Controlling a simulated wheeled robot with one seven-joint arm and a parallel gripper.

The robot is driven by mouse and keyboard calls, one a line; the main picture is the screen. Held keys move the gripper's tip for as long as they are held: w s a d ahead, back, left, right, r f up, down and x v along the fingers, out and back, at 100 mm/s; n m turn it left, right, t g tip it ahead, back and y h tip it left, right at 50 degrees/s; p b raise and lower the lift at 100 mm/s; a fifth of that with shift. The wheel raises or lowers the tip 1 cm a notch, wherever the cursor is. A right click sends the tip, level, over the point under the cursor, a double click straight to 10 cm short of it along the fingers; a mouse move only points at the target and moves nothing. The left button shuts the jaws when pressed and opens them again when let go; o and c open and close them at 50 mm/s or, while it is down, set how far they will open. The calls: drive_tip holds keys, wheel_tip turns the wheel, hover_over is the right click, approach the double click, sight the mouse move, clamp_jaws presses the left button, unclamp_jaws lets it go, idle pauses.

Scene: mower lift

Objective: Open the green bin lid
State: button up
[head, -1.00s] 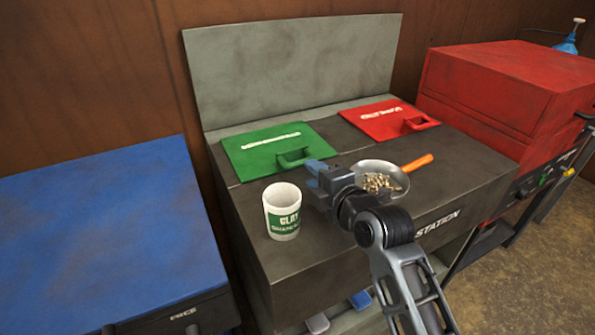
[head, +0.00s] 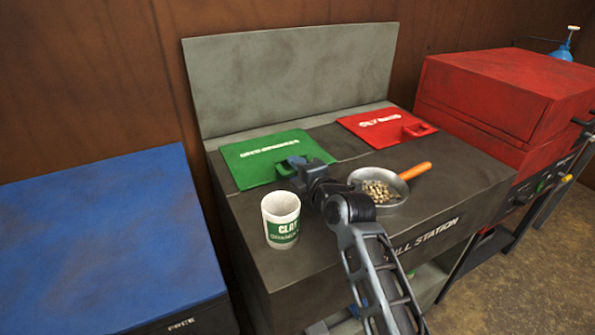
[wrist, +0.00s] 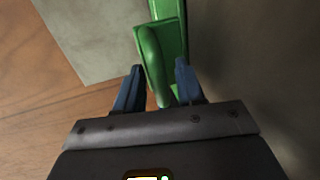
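The green bin lid (head: 262,156) lies flat and shut on the dark station top, with white lettering and a green loop handle at its front edge. My gripper (head: 296,164) is at that handle. In the wrist view the green handle (wrist: 153,62) stands between the two blue fingertips (wrist: 160,78) of my gripper. The fingers are apart, with gaps showing on both sides of the handle. The head view hides part of the handle behind my gripper.
A white cup (head: 281,220) with a green label stands in front of the lid, close to my arm. A pan (head: 384,199) of small pellets with an orange handle is to the right. A red lid (head: 386,127) lies at back right. A grey backboard (head: 292,80) rises behind.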

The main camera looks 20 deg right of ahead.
clamp_jaws()
idle(0.3)
